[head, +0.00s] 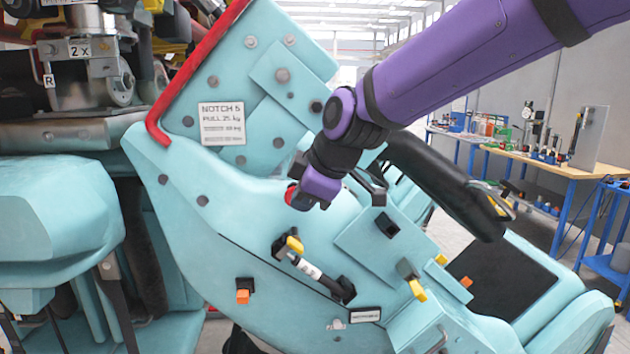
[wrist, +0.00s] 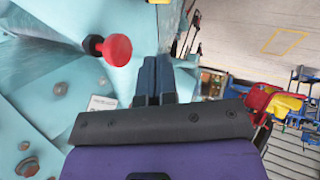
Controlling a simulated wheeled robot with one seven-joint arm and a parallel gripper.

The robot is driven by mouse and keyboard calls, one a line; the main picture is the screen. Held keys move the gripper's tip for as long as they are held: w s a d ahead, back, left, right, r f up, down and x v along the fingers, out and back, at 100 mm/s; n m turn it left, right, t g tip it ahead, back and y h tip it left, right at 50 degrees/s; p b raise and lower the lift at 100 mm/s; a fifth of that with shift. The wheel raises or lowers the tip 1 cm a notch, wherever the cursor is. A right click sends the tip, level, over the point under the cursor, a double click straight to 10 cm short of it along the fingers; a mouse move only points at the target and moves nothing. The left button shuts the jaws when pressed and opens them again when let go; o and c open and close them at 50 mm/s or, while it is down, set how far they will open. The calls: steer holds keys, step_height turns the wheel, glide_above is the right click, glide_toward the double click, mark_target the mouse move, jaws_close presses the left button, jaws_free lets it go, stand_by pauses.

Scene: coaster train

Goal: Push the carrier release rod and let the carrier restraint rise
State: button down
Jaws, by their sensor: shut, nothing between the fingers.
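The carrier release rod shows in the wrist view as a short dark rod with a round red knob (wrist: 117,50), standing out from the teal carrier shell (wrist: 75,70). My gripper (wrist: 153,75) is shut and empty. Its dark fingertips are just right of the knob in that view, with a visible gap. In the head view my purple hand (head: 320,187) is over the carrier's side, and a bit of red (head: 290,194) shows at its left edge; its fingertips are hidden. The carrier restraint appears to be the black padded bar (head: 440,185), slanting down to the right behind my wrist.
The teal carrier (head: 200,230) fills the middle, with a red edge bar (head: 190,75), yellow-tipped levers (head: 294,245) and an orange tab (head: 243,296). Another teal seat (head: 55,220) stands at left. Workbenches (head: 560,165) are behind at right.

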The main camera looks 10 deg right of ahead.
steer(key=shift+w+a+f, duration=0.1)
steer(key=shift+w+f, duration=0.1)
steer(key=shift+w, duration=0.9)
steer(key=shift+w+f, duration=0.2)
steer(key=shift+w, duration=0.85)
